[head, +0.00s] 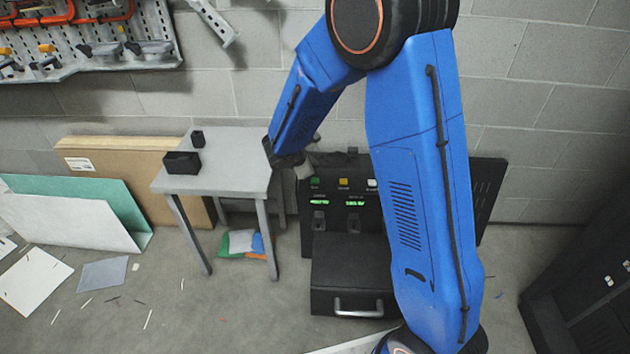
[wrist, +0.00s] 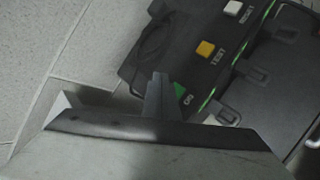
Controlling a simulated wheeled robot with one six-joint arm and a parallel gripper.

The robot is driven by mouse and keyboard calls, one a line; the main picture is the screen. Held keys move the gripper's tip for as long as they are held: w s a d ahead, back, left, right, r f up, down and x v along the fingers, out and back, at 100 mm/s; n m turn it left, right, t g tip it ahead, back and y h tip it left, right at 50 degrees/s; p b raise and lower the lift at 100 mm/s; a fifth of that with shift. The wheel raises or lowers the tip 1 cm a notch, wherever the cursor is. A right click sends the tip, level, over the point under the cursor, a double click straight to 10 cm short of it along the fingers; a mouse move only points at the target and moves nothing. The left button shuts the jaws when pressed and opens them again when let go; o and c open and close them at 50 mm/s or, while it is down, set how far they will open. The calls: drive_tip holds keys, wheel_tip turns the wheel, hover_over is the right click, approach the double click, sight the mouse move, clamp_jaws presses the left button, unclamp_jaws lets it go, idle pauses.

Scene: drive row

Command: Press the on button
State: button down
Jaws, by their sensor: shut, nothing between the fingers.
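The on button is green and sits at the left of a row on a black panel (head: 327,234). It shows in the head view (head: 314,182). In the wrist view the green button (wrist: 178,90) is partly hidden behind my fingertips, with its ON label just right of it. My gripper (wrist: 160,82) is shut and empty, its tip overlapping the button's left side. In the head view my gripper (head: 304,171) is just above and left of the button. I cannot tell whether it touches.
A yellow TEST button (wrist: 205,48) and a white RESET button (wrist: 232,8) continue the row. Below, a black box (head: 350,273) with a handle juts forward. A grey table (head: 235,165) with small black boxes stands left. A dark cabinet (head: 590,270) stands at right.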

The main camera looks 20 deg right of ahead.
sight(313, 182)
drive_tip(key=shift+f, duration=2.05)
drive_tip(key=shift+f, duration=0.15)
idle(0.5)
drive_tip(key=shift+f, duration=0.25)
drive_tip(key=shift+f, duration=0.4)
idle(1.0)
drive_tip(key=shift+r, duration=0.85)
drive_tip(key=shift+r, duration=2.5)
